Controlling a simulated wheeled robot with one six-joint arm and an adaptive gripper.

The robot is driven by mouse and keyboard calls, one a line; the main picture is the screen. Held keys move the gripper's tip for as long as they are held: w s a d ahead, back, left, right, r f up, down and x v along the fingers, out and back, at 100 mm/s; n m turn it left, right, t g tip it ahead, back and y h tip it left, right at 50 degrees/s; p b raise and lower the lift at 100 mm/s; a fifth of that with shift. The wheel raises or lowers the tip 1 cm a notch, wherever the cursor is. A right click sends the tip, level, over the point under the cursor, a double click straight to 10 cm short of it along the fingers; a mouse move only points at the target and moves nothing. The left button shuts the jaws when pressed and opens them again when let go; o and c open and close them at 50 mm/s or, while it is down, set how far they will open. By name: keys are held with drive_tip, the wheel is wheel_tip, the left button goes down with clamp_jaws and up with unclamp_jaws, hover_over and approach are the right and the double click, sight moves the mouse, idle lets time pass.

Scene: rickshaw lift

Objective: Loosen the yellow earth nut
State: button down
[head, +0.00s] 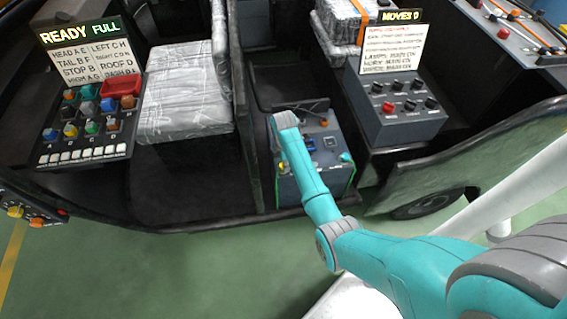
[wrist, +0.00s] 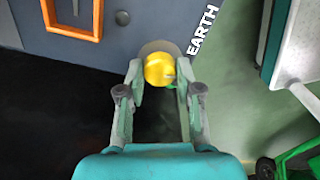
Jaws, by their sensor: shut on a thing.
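The yellow earth nut (wrist: 157,66) sits on a round grey base at the edge of a grey panel (wrist: 112,42) in the wrist view, beside the white word EARTH. My gripper (wrist: 160,75) has one finger on each side of the nut and is shut on it. The nut's thread is hidden.
A button console (head: 85,125) stands at the left and a knob console (head: 400,115) at the right. A wrapped silver block (head: 185,95) lies between them. An orange frame (wrist: 98,20) is on the panel. Green floor (head: 190,270) is open in front.

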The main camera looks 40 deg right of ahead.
drive_tip(key=shift+n, duration=0.4)
drive_tip(key=c, duration=0.8)
unclamp_jaws()
drive_tip(key=shift+o, duration=0.2)
wheel_tip(320, 180, up, 12)
drive_tip(key=shift+f, duration=0.1)
